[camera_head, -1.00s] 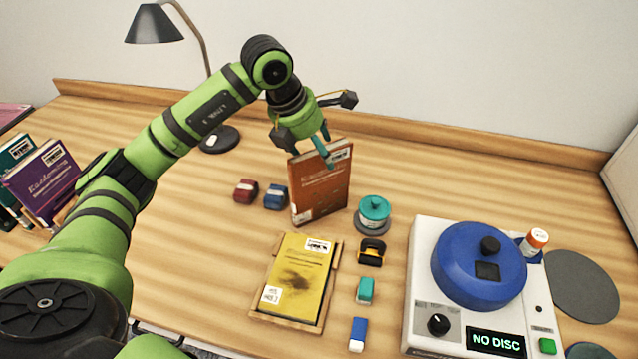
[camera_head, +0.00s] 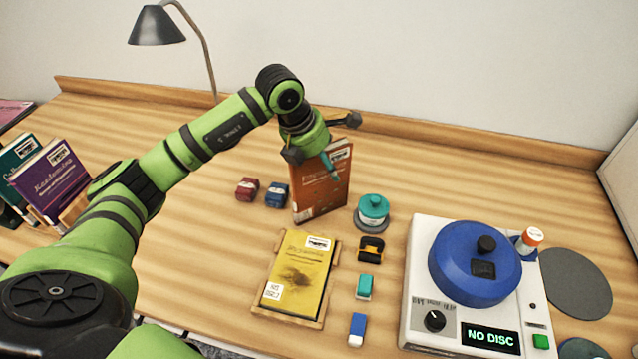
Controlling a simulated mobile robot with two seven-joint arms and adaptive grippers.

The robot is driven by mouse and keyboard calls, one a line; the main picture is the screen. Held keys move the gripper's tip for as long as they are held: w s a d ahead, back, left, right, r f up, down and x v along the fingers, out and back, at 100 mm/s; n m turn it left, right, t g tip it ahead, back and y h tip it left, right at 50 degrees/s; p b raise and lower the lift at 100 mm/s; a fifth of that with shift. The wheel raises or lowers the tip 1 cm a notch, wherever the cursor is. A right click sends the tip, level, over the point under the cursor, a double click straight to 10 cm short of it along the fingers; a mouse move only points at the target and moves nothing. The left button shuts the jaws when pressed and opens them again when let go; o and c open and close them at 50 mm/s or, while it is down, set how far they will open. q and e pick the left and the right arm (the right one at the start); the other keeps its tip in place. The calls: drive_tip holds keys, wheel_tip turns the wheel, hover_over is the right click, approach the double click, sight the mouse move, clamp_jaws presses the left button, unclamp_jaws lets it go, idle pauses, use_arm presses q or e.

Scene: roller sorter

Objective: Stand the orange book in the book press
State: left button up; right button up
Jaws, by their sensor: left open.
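The orange book (camera_head: 320,192) stands upright on the desk, its front cover facing me. My left gripper (camera_head: 328,163) is open and reaches down over the book's top edge. A teal finger part overlaps the upper cover, and I cannot tell whether it touches. The gripper's far side and the space behind the book are hidden. I cannot make out for certain which thing is the book press, or whether something holds the orange book from behind. My right gripper is not in view.
A yellow book (camera_head: 298,275) lies on a wooden tray in front. Red (camera_head: 247,189) and blue (camera_head: 277,195) small blocks sit left of the orange book; a teal-lidded pot (camera_head: 373,209) is right. A white disc machine (camera_head: 420,290) fills the right. Upright purple (camera_head: 52,180) and teal books stand far left.

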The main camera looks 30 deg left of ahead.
use_arm(q)
drive_tip(key=shift+f, duration=0.1)
idle(0.3)
clamp_jaws()
idle(0.9)
